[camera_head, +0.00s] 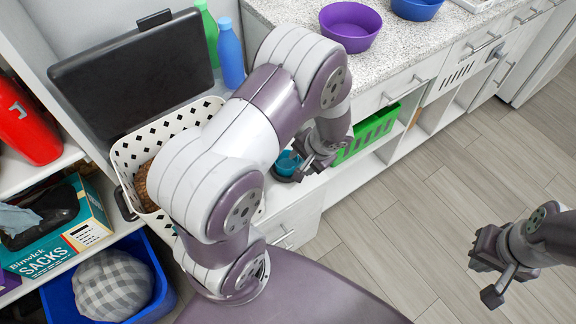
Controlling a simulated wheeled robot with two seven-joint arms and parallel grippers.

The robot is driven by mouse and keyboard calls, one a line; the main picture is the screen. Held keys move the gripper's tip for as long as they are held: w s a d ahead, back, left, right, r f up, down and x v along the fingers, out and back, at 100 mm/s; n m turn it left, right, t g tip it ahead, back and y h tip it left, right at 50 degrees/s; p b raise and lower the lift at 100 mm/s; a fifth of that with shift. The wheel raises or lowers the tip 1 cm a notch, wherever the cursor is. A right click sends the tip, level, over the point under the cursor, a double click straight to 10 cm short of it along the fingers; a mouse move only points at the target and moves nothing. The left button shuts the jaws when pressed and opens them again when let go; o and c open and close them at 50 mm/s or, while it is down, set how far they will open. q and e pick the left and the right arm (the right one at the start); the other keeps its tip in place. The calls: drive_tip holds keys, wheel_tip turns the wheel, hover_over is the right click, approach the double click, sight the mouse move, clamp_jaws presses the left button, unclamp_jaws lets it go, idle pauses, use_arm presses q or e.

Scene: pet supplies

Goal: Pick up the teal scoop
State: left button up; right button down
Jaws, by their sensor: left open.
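The teal scoop (287,162) shows as a small teal, rounded shape on the lower shelf surface below the counter, just left of my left gripper. It is partly hidden by my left arm and gripper, and its handle cannot be made out. My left gripper (304,171) is open, pointing down right beside the scoop. Whether a finger touches it cannot be told. My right gripper (484,279) hangs over the floor at the lower right, far from the scoop, with its fingers apart and nothing between them.
A green basket (367,134) stands on the shelf right of my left gripper. A white patterned basket (128,154) is left of my arm. Purple (350,22) and blue (416,6) bowls stand on the counter above. The wooden floor (400,240) is clear.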

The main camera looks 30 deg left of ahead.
use_arm(q)
clamp_jaws()
